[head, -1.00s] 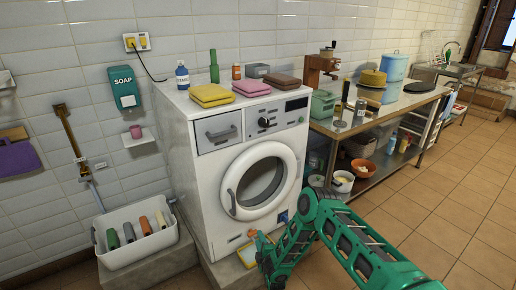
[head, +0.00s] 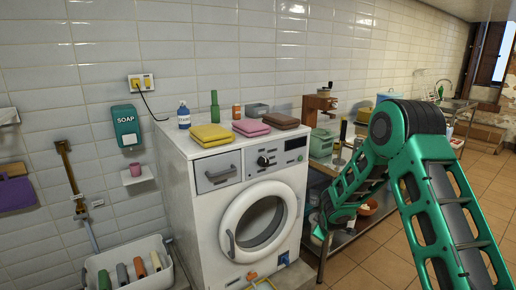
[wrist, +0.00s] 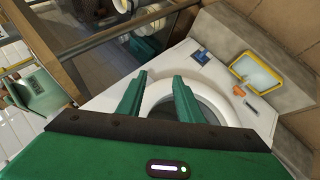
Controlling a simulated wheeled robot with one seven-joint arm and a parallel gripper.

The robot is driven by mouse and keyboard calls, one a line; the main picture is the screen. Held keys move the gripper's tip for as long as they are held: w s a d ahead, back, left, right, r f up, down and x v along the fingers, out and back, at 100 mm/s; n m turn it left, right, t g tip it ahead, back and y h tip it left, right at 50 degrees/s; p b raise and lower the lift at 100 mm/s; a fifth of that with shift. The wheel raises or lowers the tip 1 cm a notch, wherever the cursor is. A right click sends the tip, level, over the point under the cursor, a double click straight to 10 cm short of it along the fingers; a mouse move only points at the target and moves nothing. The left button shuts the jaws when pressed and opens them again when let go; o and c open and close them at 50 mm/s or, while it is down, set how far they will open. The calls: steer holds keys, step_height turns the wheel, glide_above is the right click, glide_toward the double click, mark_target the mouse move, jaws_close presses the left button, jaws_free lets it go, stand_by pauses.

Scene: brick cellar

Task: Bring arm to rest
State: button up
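My green gripper (wrist: 159,80) is open in the wrist view, with a clear gap between its two fingers and nothing held. The fingers overlap the view of the washing machine's round door ring (wrist: 215,100). In the head view my green arm is bent at the right, its elbow high and its far end low beside the machine's right side. The fingertips cannot be made out there. The white washing machine (head: 208,215) stands in the middle with its door shut.
A metal table (head: 350,245) with pots and jars stands right of the machine, behind my arm. Folded cloths (head: 211,134) and bottles (head: 184,115) stand on the machine. A white bin (head: 130,268) sits at left. Tiled floor lies right.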

steer(key=s+d+r+m+g+h, duration=0.15)
steer(key=s+d+r+m, duration=0.25)
steer(key=s+d+r, duration=0.6)
steer(key=s+d+r+m+g+h, duration=0.1)
steer(key=s+d+r+m+g, duration=0.25)
steer(key=s+d+r, duration=0.6)
steer(key=s+a+r+m+g+y, duration=0.1)
steer(key=s+m, duration=0.3)
steer(key=s, duration=1.4)
steer(key=s+a+r+m+g+y, duration=0.2)
steer(key=s+m, duration=0.3)
steer(key=s, duration=1.3)
steer(key=shift+s+a+r+g, duration=0.3)
steer(key=shift+a+r+g, duration=0.1)
steer(key=shift+a+g, duration=0.25)
steer(key=shift+m+y, duration=0.25)
steer(key=shift+w+f, duration=0.25)
steer(key=shift+w, duration=0.45)
